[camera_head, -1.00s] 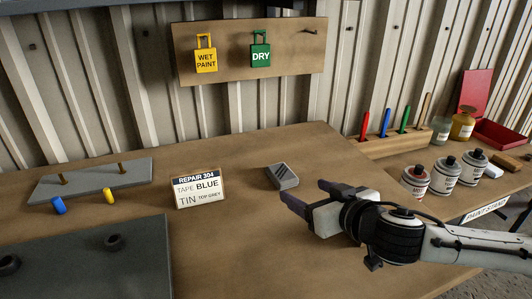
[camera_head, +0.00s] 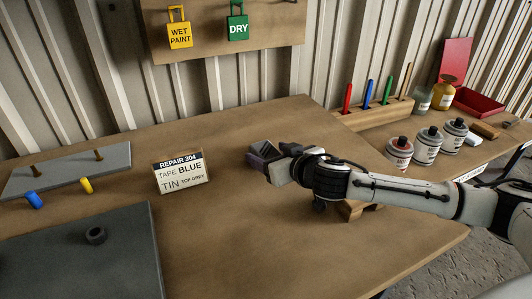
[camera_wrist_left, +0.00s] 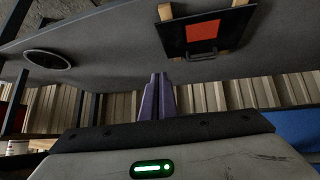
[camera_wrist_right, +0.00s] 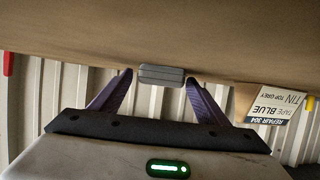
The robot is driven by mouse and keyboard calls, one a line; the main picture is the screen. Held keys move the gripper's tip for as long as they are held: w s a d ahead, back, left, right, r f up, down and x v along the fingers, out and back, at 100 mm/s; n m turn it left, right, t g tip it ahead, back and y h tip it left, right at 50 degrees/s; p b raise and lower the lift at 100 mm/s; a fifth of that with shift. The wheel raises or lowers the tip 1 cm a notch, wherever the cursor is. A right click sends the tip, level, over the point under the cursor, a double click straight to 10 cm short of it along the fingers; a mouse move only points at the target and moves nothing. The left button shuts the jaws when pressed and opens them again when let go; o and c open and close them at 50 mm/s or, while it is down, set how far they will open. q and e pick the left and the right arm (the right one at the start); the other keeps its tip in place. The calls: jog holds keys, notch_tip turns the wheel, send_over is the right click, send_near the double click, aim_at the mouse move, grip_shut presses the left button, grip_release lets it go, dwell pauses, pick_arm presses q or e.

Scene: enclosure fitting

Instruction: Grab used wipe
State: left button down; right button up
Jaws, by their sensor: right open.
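A small grey block with dark stripes (camera_head: 266,149) lies on the brown bench, partly covered by my right gripper (camera_head: 272,157). In the right wrist view the grey block (camera_wrist_right: 161,75) sits between the two spread purple fingers of my right gripper (camera_wrist_right: 158,92), near their tips. The gripper is open, with a gap on each side of the block. I cannot make out a thing that is clearly a used wipe. My left gripper (camera_wrist_left: 158,97) shows only in its own wrist view, with its fingers together and nothing seen between them.
A repair card (camera_head: 180,172) stands left of the right gripper. A grey plate with pegs (camera_head: 70,168) and a dark panel (camera_head: 80,260) lie further left. Paint tins (camera_head: 428,145) and a red tray (camera_head: 478,103) stand at the right. The bench front is clear.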

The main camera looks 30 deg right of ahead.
jog(key=shift+w, duration=0.15)
jog(key=c, duration=1.1)
